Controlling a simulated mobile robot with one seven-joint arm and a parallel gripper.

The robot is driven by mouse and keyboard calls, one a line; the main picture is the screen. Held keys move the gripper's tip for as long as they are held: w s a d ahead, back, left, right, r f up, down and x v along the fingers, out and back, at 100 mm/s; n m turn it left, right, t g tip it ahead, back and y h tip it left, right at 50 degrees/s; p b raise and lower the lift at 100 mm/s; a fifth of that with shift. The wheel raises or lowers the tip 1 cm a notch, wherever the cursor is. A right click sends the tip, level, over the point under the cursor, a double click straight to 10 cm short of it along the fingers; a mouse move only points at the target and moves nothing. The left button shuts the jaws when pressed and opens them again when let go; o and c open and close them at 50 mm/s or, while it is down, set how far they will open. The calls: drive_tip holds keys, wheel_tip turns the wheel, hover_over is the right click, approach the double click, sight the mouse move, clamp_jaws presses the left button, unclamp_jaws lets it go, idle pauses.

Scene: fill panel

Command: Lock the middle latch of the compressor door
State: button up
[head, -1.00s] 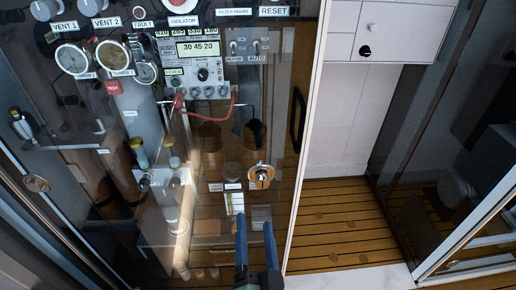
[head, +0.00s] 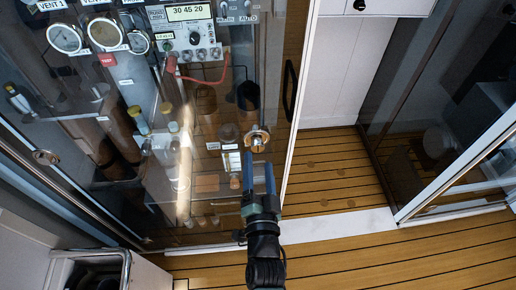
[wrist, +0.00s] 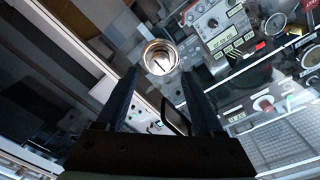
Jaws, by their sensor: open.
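The compressor door is a large glass panel (head: 215,205) with equipment behind it. A round, shiny brass latch (head: 257,138) sits near its right edge. It also shows in the wrist view (wrist: 160,57) as a bright ring with a dark slot in its face. I cannot tell if the latch is locked. My gripper (head: 259,162) is open and empty, with its two blue fingers pointing up at the latch from just below. In the wrist view my gripper (wrist: 161,85) has the latch centred just beyond the fingertips, seemingly apart from them.
Another round fitting (head: 45,157) sits on the left of the glass. A dark handle (head: 290,90) stands right of the latch. Gauges and a control box (head: 188,40) are above. A bin-like box (head: 90,270) is at lower left.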

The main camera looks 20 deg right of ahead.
sight(258, 149)
drive_tip(key=shift+x, duration=2.3)
clamp_jaws()
